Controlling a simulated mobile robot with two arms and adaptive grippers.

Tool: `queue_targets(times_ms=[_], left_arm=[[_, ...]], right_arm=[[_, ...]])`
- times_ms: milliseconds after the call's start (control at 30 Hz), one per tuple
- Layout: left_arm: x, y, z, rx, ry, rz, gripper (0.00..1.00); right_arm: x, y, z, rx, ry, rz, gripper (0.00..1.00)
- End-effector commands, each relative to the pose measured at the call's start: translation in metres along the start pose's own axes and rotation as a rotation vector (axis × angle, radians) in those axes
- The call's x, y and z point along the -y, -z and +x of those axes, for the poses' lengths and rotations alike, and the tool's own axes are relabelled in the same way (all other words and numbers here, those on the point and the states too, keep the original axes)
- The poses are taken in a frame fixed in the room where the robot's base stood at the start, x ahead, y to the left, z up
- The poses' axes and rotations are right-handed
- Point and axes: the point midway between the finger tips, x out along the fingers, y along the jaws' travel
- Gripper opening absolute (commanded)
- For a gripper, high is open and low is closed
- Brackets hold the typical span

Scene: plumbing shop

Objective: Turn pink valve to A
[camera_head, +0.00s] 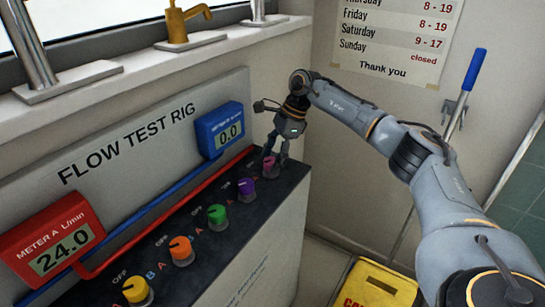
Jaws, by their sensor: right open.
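The pink valve (270,168) is the farthest knob in the row on the dark top of the flow test rig (290,185). My right gripper (276,157) is open and points down at the pink valve. Its fingers are at the knob and partly cover it; I cannot tell whether they touch it. The valve's pointer and its position marks are too small or hidden to read. The red meter A (58,243) reads 24.0 L/min, and the blue meter (220,130) reads 0.0. My left gripper is not in view.
Purple (246,189), green (217,216), orange (181,251) and yellow (137,291) valves line the same top. Red and blue pipes run behind them.

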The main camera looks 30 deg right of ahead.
Motion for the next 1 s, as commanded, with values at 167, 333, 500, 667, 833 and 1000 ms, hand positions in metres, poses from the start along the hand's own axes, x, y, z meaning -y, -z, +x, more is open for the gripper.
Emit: queue_targets(times_ms=[167,333,500,667,833,1000], left_arm=[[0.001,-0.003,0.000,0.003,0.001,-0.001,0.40],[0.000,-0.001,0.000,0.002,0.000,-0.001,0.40],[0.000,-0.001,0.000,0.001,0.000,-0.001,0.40],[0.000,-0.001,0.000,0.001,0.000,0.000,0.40],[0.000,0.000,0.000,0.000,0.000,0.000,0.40],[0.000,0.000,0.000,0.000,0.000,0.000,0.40]], right_arm=[[0.000,0.000,-0.004,0.000,0.000,0.001,0.62],[0.001,0.000,-0.030,0.001,0.003,0.000,0.62],[0.001,0.000,-0.068,0.002,0.005,0.002,0.62],[0.001,0.000,-0.098,0.002,0.004,0.002,0.62],[0.001,0.000,-0.116,0.001,0.001,0.000,0.62],[0.000,0.000,-0.120,0.000,0.000,0.000,0.62]])
